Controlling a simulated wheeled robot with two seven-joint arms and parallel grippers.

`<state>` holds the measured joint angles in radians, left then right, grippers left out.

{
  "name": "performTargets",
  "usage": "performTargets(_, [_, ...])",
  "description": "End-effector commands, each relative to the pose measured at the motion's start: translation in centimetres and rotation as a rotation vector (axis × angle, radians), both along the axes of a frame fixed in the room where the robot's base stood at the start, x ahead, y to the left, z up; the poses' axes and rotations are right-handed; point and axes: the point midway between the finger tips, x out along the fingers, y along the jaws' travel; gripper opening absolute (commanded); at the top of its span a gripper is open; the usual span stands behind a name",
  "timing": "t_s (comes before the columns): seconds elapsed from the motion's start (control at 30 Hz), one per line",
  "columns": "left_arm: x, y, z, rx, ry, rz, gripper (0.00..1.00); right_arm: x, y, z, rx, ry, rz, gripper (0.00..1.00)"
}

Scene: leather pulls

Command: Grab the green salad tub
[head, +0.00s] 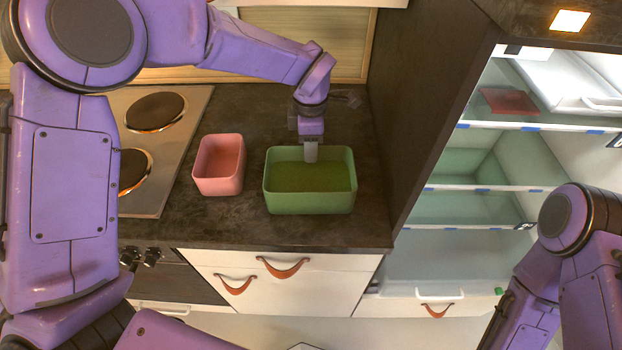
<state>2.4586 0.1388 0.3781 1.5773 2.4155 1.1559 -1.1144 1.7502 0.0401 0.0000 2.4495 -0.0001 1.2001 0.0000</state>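The green salad tub (310,201) is an open, rounded rectangular container standing upright on the dark countertop. My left gripper (311,153) points down at the middle of the tub's far wall. A grey finger shows at the far rim, overlapping the inside of that wall. The other finger is hidden, so I cannot tell whether the gripper is open or shut on the rim. My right arm shows at the lower right, but its gripper is not in view.
A pink tub (219,166) stands just left of the green one. Further left is a hob (155,113) with round plates. A dark tall panel (424,100) bounds the counter at right. Beyond it is an open fridge (475,240) with glass shelves and a red item (508,101).

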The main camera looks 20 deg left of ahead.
Motion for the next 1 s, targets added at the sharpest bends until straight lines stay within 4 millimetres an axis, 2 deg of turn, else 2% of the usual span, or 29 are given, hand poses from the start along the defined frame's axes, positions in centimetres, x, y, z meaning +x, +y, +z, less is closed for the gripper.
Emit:
performTargets(0.17, [-0.01,0.02,-0.03,0.000,0.000,0.000,0.33,-0.04,0.00,-0.04,0.001,0.001,0.000,0.43])
performTargets(0.2, [-0.02,0.02,-0.03,0.000,0.000,0.000,0.20,-0.04,0.00,-0.04,0.001,0.001,0.000,0.43])
performTargets(0.27, [-0.02,0.02,-0.02,0.000,0.000,0.001,0.00,-0.04,0.00,-0.04,0.001,0.001,0.000,0.43])
performTargets(1.0, [-0.05,0.03,-0.08,0.001,0.001,0.000,0.00,-0.03,0.01,-0.05,0.001,0.001,0.000,0.43])
